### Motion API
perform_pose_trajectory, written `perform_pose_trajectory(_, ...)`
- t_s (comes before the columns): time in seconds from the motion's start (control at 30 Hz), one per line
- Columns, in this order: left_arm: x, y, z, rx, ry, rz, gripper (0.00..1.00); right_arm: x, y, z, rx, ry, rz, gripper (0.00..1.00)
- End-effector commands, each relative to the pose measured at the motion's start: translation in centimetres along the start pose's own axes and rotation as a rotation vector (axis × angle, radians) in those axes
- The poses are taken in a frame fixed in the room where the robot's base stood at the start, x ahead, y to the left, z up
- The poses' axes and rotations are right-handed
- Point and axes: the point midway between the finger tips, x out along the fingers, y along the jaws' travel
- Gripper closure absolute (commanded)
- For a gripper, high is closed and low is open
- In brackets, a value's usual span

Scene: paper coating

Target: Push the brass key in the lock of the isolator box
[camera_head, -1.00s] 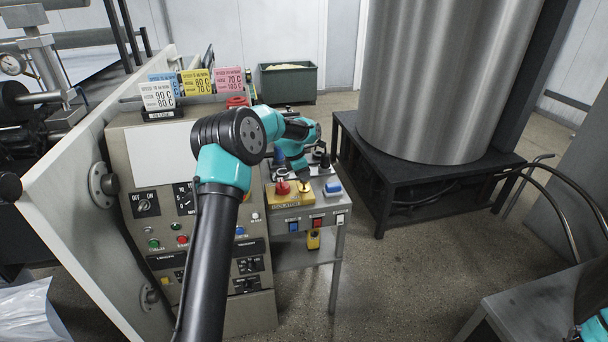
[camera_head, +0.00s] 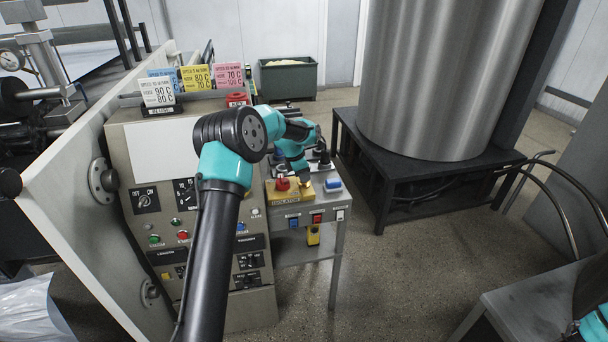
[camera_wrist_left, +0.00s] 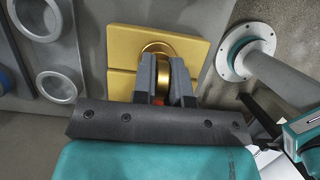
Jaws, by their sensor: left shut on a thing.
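The yellow isolator box (camera_head: 289,197) sits on the grey bench, with a red knob (camera_head: 282,184) on its left part. My left gripper (camera_head: 304,183) is over the right end of the box, at the brass part. In the left wrist view, the two grey fingers (camera_wrist_left: 166,84) are shut on the round brass key (camera_wrist_left: 160,51), one on each side. The key is right against the face of the yellow box (camera_wrist_left: 190,52). The lock opening and how deep the key sits are hidden. The right gripper is not in view.
Switches line the bench front (camera_head: 317,218). The control panel (camera_head: 190,240) is at left, and the large metal drum (camera_head: 440,80) is at right.

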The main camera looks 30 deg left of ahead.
Motion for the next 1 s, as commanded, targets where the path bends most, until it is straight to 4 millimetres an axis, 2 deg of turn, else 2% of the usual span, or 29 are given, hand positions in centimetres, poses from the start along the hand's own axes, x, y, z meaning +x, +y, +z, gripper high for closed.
perform_pose_trajectory(0.87,1.07,0.01,-0.36,0.0,-0.001,0.001,1.0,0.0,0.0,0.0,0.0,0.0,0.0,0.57)
perform_pose_trajectory(0.9,1.07,0.01,-0.36,0.0,0.0,0.001,0.84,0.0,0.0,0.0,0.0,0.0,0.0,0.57)
perform_pose_trajectory(1.0,1.07,0.01,-0.36,0.0,0.0,0.001,0.74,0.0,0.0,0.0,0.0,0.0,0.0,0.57)
